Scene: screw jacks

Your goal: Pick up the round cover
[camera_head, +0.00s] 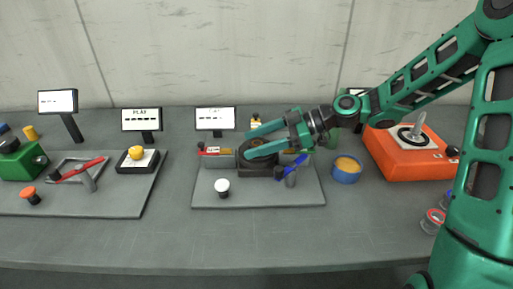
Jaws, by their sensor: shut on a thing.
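The round cover (258,146) is a dark disc, partly hidden by my gripper. It is at a dark square block (258,169) on the middle grey board (225,199). My gripper (249,145) reaches in from the right, its two teal fingers on the far and near sides of the cover. It is shut on the cover. I cannot tell whether the cover still touches the block.
The board also holds a white knob (222,186), a red-handled part (214,151) and a blue handle (291,167). A blue round container (346,170) and an orange box (405,152) stand to the right.

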